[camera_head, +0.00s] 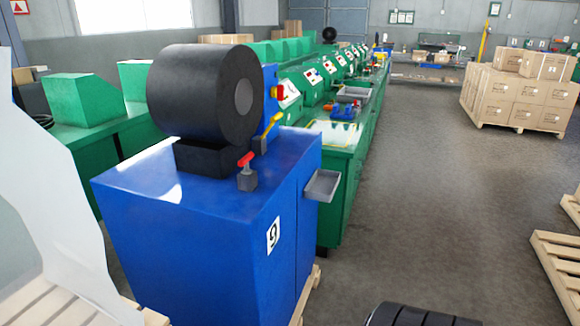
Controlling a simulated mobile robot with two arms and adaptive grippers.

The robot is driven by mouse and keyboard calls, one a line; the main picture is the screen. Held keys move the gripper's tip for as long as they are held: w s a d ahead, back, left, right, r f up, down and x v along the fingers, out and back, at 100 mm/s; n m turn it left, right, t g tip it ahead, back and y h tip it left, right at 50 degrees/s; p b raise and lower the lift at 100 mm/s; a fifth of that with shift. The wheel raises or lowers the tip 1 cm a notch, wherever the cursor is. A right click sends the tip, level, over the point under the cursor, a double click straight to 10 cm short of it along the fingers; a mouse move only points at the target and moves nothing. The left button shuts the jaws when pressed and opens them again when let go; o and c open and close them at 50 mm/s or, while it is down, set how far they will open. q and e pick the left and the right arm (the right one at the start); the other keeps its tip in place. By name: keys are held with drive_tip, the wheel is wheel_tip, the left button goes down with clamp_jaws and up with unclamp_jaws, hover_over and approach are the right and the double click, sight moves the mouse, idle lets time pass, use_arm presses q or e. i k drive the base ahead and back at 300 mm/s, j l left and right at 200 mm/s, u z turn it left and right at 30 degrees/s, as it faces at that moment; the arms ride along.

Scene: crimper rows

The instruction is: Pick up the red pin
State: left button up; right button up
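A small red pin-like handle (246,159) sits on top of a dark grey block (247,180). I cannot tell whether this handle is the red pin or a lever. A yellow lever (272,125) on another dark block is just behind it. Neither of my grippers is in view.
A large black cylinder (205,95) rests on the cabinet beside the handle. A grey tray (322,185) juts from its right side. Green machines (345,140) run in a row behind. Pallets (560,262) and stacked boxes (520,100) stand right; the aisle (430,200) is clear.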

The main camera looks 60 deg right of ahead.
sight(244, 162)
drive_tip(key=z, duration=1.55)
drive_tip(key=k+j+u, duration=0.1)
drive_tip(key=j+u, duration=0.25)
drive_tip(key=j, duration=0.2)
